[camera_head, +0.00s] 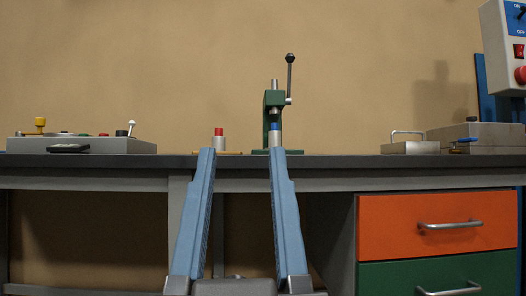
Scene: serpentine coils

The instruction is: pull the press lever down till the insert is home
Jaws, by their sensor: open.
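A green press (272,101) stands on the bench, right of the picture's middle. Its lever (290,75) points nearly straight up from the pivot on the press's right side and ends in a dark knob (290,57). A blue piece (275,126) sits above a pale cylinder under the press head; I cannot tell how deep it is seated. My gripper (241,151) is open and empty, its two long blue fingers wide apart in the foreground. The right fingertip overlaps the press's lower part in the picture, and the lever stands above and right of it.
A red-topped cylinder (219,138) stands left of the press. A grey panel with knobs (90,145) is at the far left. Grey boxes (480,134) and a control box with a red button (505,45) are at the right. An orange drawer (437,223) is under the bench top (340,160).

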